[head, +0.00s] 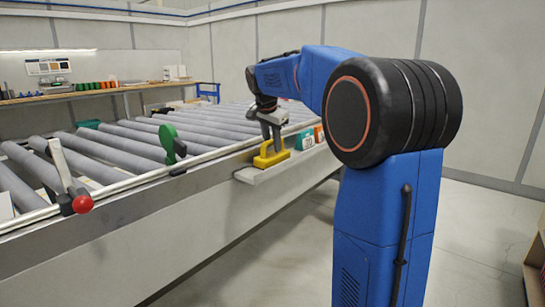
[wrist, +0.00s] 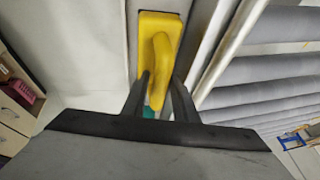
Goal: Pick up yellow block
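The yellow block (head: 270,157) has a raised, handle-like grip on a flat base. It sits on a narrow ledge at the side of the roller conveyor. My gripper (head: 270,128) points down right above it, with its fingertips close to the grip. In the wrist view the yellow block (wrist: 158,38) extends upward from between the fingertips. My gripper (wrist: 162,82) looks open there, with one finger on each side of the lower part of the grip. Whether either finger touches it is hard to tell.
Small teal and orange boxes (head: 306,140) stand on the ledge right of the block. A green-handled clamp (head: 170,141) and a red-knobbed lever (head: 82,204) are on the conveyor's rail. A workbench (head: 100,91) is at the back left.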

